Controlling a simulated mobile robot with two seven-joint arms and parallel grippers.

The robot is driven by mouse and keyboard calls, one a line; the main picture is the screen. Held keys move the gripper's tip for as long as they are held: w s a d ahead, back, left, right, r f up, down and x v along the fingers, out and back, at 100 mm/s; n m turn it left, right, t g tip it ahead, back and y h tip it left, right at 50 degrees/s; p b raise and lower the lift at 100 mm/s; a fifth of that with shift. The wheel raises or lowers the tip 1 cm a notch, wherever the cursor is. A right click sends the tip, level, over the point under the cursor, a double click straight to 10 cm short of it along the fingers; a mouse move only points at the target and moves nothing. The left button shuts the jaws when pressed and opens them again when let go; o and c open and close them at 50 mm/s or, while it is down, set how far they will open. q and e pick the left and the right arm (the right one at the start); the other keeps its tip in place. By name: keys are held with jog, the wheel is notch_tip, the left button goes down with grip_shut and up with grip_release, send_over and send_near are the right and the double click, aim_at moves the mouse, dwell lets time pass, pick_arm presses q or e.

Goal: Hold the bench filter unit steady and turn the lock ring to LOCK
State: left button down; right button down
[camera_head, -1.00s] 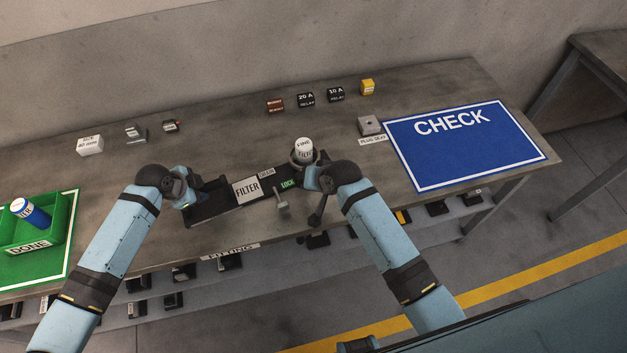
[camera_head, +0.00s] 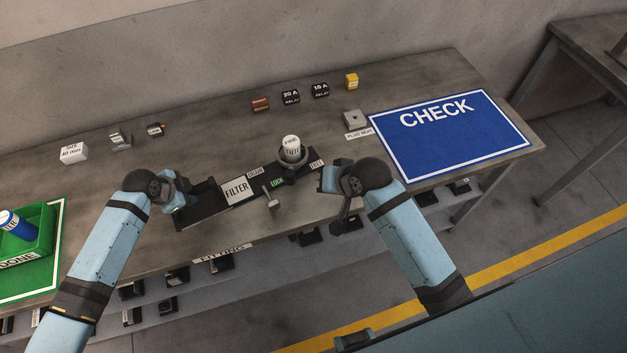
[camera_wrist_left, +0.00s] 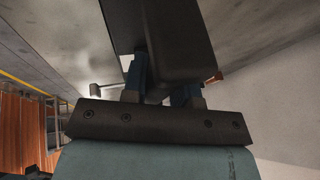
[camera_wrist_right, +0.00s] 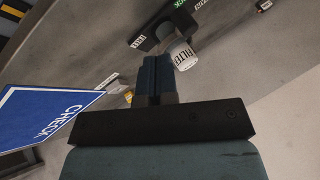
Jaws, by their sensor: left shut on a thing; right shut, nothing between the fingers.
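The dark bench filter unit (camera_head: 205,211) lies on the bench with a white FILTER label. A white filter canister (camera_head: 291,146) stands upright in the dark lock ring (camera_head: 302,162) at its right end. A green LOCK label (camera_head: 277,182) sits left of the ring; another small white label is to its right. The ring's exact angle is hard to tell. My left gripper (camera_head: 190,197) is shut on the unit's left end; the dark body fills its fingers in the left wrist view (camera_wrist_left: 175,40). My right gripper (camera_head: 326,180) is shut and empty, apart from the ring, to its right.
A grey T-shaped handle (camera_head: 272,198) stands at the unit's front side. A blue CHECK mat (camera_head: 450,145) is at right, a green DONE tray (camera_head: 45,240) at left. Small parts, including a yellow block (camera_head: 351,81) and relays (camera_head: 290,97), line the back. Bare bench lies between.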

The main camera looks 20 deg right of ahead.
pick_arm(q)
jog(key=shift+s+f, duration=0.15)
jog(key=shift+f, duration=0.15)
jog(key=shift+a, duration=0.1)
pick_arm(e)
jog(key=shift+v, duration=0.95)
jog(key=shift+a, duration=0.1)
pick_arm(q)
jog(key=c, duration=1.3)
grip_release()
jog(key=shift+c, duration=0.2)
jog(key=o, duration=0.5)
jog(key=shift+w+a, duration=0.1)
jog(key=shift+w, duration=0.15)
jog(key=shift+r, duration=0.1)
pick_arm(e)
jog(key=shift+f, duration=0.1)
pick_arm(q)
jog(key=shift+r, duration=0.1)
